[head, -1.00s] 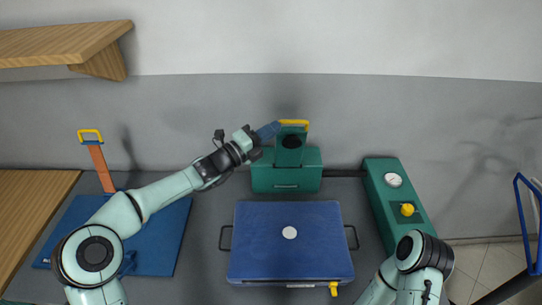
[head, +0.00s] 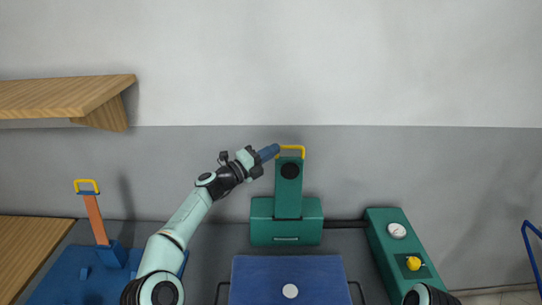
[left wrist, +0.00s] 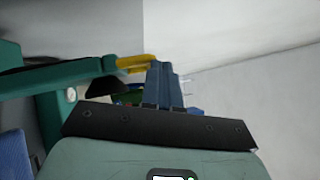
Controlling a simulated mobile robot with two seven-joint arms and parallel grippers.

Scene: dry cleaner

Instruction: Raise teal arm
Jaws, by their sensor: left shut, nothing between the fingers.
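The teal arm (head: 288,188) stands upright on its teal base (head: 262,232) behind the blue slab, with a yellow handle (head: 298,148) at its top. In the left wrist view the arm (left wrist: 50,76) runs in from the left and its handle (left wrist: 135,62) reaches to my fingers. My left gripper (head: 275,150) is shut, its blue fingertips at the left end of the handle. In the left wrist view the fingers (left wrist: 161,70) are together beside the handle; I cannot tell if they touch it. My right gripper is not in view; only part of my right arm shows at the bottom.
An orange arm with a yellow handle (head: 87,182) stands on a blue base at left. The blue slab (head: 318,272) has side handles. A teal box (head: 398,250) with gauge and yellow knob is at right. A wooden shelf (head: 60,98) hangs upper left.

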